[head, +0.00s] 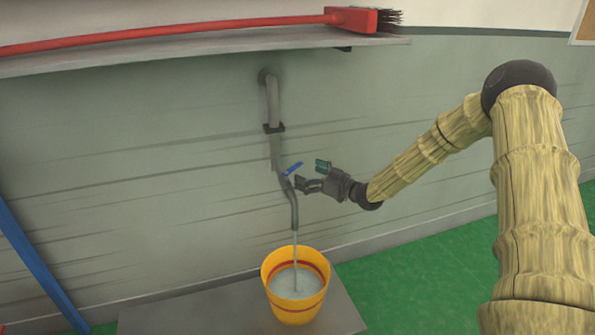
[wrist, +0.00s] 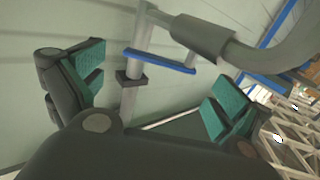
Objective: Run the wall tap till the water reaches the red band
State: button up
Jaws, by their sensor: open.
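The wall tap's pipe (head: 273,105) comes down the wall to a curved grey spout (head: 292,205). Its blue lever (head: 293,168) also shows in the wrist view (wrist: 160,62). A thin stream of water (head: 295,250) runs from the spout into a yellow bucket (head: 296,312). The water surface (head: 305,284) shows inside, with the red band (head: 297,264) visible on the inner back wall just above it; I cannot tell the exact gap. My gripper (head: 311,175) is open and empty, just right of the lever, with green-padded fingers spread either side of it in the wrist view.
The bucket stands on a grey slab (head: 190,315) on the green floor (head: 430,258). A shelf (head: 200,45) with a red broom (head: 350,19) is above the tap. A blue pole (head: 35,262) leans at left. Wall space beside the tap is clear.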

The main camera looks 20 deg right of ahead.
jog(key=shift+v, duration=3)
